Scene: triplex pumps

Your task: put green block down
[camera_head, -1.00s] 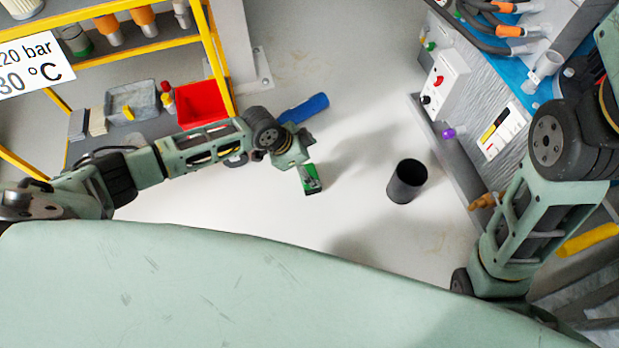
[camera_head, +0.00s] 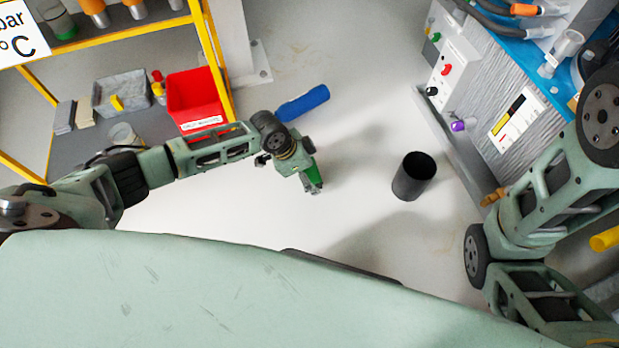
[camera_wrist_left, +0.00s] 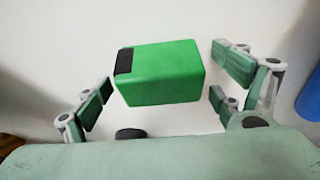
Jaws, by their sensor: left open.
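The green block (camera_wrist_left: 160,75), with a black patch at one corner, sits between the fingers of my left gripper (camera_wrist_left: 162,92) in the left wrist view. The gripper is open, with a gap between the block and the fingers on both sides. In the head view the green block (camera_head: 312,174) is partly hidden by my left gripper (camera_head: 314,187), over the pale floor. I cannot tell whether the block touches the floor. My right arm is at the right, but its gripper does not show.
A blue cylinder (camera_head: 302,104) lies just beyond my left gripper. A dark open cylinder (camera_head: 413,177) stands to its right. A shelf with a red bin (camera_head: 194,101) and a grey bin (camera_head: 121,95) is at the left. A panel bench (camera_head: 497,105) is at the right.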

